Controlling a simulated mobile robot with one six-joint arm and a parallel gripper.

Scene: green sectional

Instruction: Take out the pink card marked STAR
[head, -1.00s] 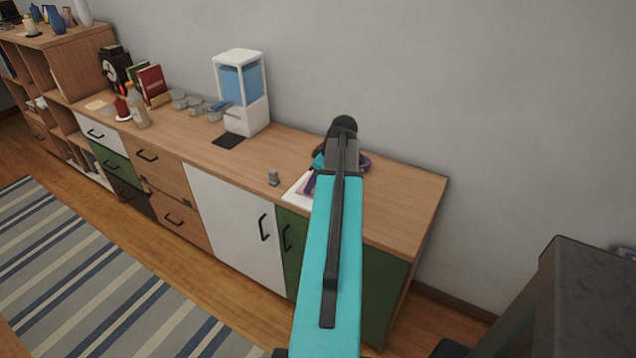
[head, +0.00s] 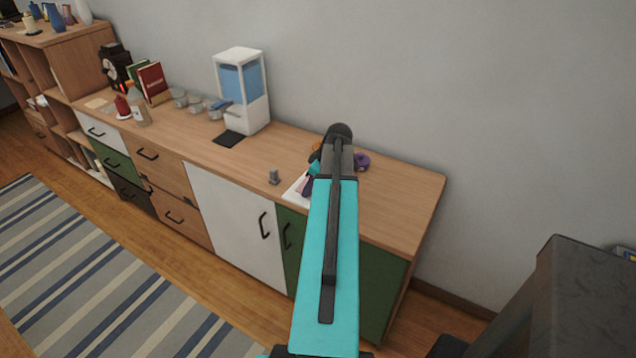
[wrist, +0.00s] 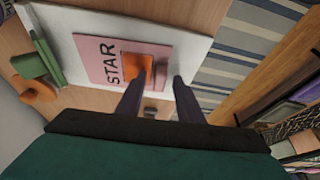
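The pink card marked STAR (wrist: 92,48) lies on a white sheet or board (wrist: 190,42) in the wrist view. An orange piece (wrist: 137,62) with a darker side sits on the card, close to my fingertips. My gripper (wrist: 163,72) is open, with its two fingers apart over the card's edge by the orange piece. I cannot tell whether a finger touches it. In the head view my arm hides most of the card; the white sheet (head: 292,191) shows left of my gripper (head: 340,132).
A small grey object (head: 274,177) stands left of the sheet on the wooden cabinet top (head: 405,190). A purple ring-like thing (head: 362,161) lies right of my gripper. Green (wrist: 30,66) and orange (wrist: 36,91) things stand beside the card. A blue-and-white dispenser (head: 241,90) stands farther left.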

